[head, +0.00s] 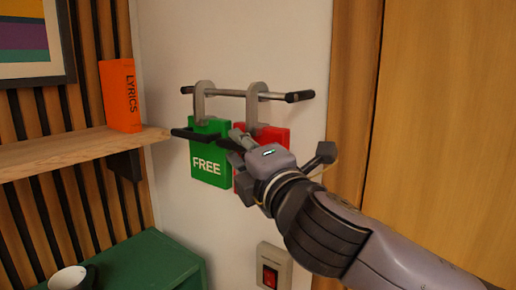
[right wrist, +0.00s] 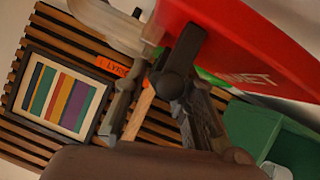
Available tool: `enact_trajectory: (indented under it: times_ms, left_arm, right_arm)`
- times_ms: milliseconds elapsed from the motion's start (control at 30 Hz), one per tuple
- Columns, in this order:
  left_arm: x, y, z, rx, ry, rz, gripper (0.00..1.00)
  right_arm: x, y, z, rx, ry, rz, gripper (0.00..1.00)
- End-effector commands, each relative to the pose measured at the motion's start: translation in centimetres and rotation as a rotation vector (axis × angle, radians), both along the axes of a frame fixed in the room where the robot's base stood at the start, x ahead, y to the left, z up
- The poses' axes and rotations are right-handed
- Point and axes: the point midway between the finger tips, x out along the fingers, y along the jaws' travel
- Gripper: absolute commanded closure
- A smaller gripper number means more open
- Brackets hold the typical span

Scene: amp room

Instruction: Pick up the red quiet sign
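The red sign (head: 273,136) hangs by a grey hook (head: 253,100) from a metal rail on the wall. My right gripper covers much of its front. In the right wrist view the red sign (right wrist: 262,48) is very close, with part of its white lettering showing. My right gripper (head: 250,142) is at the sign, its dark fingers spread apart. In the right wrist view one finger overlaps the red sign and the other is to its left. Whether either finger touches the sign is unclear. My left gripper is not in view.
A green FREE sign (head: 209,165) hangs just left of the red one on the same rail (head: 223,93). A wooden shelf (head: 75,150) with an orange LYRICS book (head: 121,95) is at left. A red switch (head: 270,275) is below. A green cabinet (head: 150,265) stands lower left.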

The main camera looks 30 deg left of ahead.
Motion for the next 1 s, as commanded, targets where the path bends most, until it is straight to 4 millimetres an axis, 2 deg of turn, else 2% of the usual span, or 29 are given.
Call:
enact_trajectory:
  times_ms: [300, 667, 1000]
  left_arm:
    - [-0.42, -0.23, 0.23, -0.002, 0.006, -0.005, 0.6]
    - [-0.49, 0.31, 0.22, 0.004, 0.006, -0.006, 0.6]
    - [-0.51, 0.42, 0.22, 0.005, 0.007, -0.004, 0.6]
  right_arm:
    - [0.34, 0.53, -0.02, 0.0, 0.0, 0.0, 0.76]
    - [0.31, 0.51, -0.02, 0.0, 0.0, 0.001, 1.0]
    - [0.28, 0.51, 0.05, 0.0, -0.001, 0.001, 1.0]
